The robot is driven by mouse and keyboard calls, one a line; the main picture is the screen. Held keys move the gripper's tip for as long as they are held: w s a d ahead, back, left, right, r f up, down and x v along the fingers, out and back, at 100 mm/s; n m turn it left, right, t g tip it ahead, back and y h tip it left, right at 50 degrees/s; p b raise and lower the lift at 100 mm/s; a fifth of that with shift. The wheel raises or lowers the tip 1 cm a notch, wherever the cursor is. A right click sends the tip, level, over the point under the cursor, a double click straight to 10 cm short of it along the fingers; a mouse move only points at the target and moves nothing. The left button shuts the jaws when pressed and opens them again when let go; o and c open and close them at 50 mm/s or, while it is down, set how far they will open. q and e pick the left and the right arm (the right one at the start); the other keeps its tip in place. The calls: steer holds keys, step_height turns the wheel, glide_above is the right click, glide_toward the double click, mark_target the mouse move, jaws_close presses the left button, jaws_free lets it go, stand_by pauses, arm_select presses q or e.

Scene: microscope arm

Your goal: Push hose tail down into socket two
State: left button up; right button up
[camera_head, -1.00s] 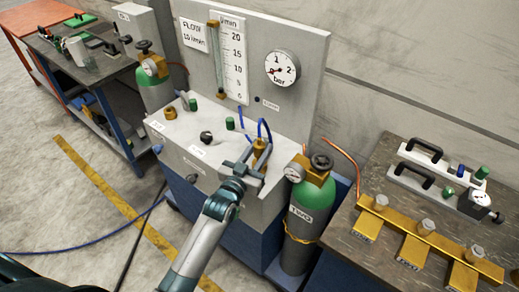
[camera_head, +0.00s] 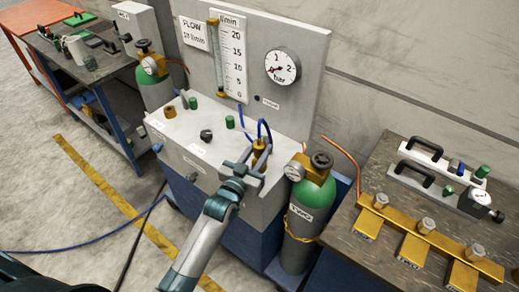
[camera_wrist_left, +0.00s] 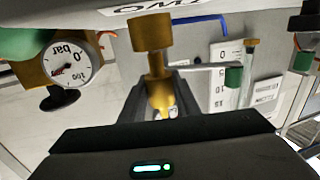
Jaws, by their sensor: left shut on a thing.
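The hose tail (camera_wrist_left: 162,98) is a brass piece with a narrow stem, held between my left fingertips. My left gripper (camera_head: 250,164) is shut on it at the front right of the grey bench unit. In the left wrist view, which looks upside down, the stem lines up with a wider brass cylinder, apparently socket two (camera_wrist_left: 152,33), beside a label reading TWO (camera_wrist_left: 150,9). The stem meets the cylinder; how deep it sits I cannot tell. A blue hose (camera_head: 266,128) loops behind the brass. My right gripper is not in view.
A green gas cylinder (camera_head: 312,205) with gauge and valve stands close right of the gripper. A flow panel with a bar gauge (camera_head: 283,67) rises behind. Another brass fitting (camera_head: 170,112) and green caps are on the bench top. A dark table (camera_head: 400,165) stands at right.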

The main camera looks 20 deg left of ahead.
arm_select(q)
steer(key=shift+f, duration=0.45)
steer(key=shift+f+b, duration=1)
steer(key=shift+f, duration=0.2)
steer(key=o, duration=1.3)
steer(key=shift+s, duration=0.1)
steer(key=shift+s+a+f, duration=0.1)
steer(key=shift+s+f, duration=0.05)
steer(key=shift+s, duration=0.35)
steer(key=shift+s+a+b, duration=0.4)
steer(key=shift+s+b, duration=0.35)
steer(key=shift+s, duration=1.95)
steer(key=shift+s+a+b, duration=0.4)
steer(key=shift+s+b, duration=0.35)
steer(key=shift+s, duration=1.9)
steer(key=shift+s+a+b, duration=0.4)
steer(key=shift+s+b, duration=0.35)
steer(key=shift+s, duration=1.95)
